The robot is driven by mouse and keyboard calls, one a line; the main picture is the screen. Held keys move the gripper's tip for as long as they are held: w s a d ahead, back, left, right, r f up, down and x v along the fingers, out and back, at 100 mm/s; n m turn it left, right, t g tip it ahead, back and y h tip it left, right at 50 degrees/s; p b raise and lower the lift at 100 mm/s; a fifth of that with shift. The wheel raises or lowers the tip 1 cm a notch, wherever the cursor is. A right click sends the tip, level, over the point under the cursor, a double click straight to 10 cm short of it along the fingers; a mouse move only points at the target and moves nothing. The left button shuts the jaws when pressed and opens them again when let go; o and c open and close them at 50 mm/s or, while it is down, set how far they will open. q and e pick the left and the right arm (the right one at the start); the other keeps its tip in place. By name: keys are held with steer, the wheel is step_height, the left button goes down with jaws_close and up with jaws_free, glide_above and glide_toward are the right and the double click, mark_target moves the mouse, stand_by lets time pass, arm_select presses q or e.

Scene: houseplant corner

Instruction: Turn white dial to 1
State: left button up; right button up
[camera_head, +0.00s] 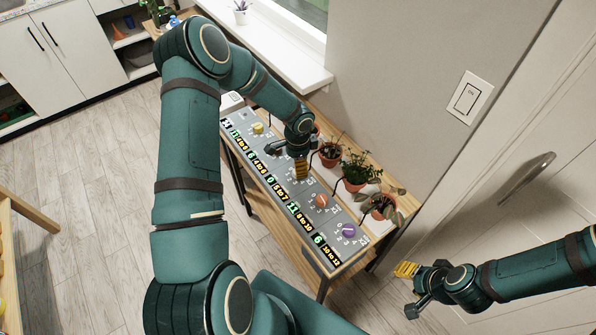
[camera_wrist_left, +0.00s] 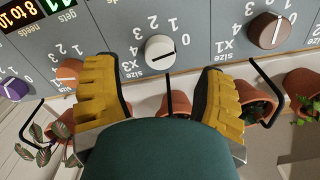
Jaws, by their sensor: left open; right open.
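In the head view, my left gripper (camera_head: 301,168) hangs over the middle of the panel and hides the white dial. My right gripper (camera_head: 405,270) is open and empty, right of the panel near the door.
Other dials on the panel are yellow (camera_head: 258,128), orange (camera_head: 321,201), purple (camera_head: 348,230) and brown (camera_wrist_left: 268,30). Potted plants (camera_head: 356,173) stand along its wall side, close to my left gripper. Dark curved tubes (camera_wrist_left: 268,90) reach from the panel towards the pots.

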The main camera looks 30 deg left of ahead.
arm_select(q)
steer(key=shift+f, duration=2.3)
jaws_close()
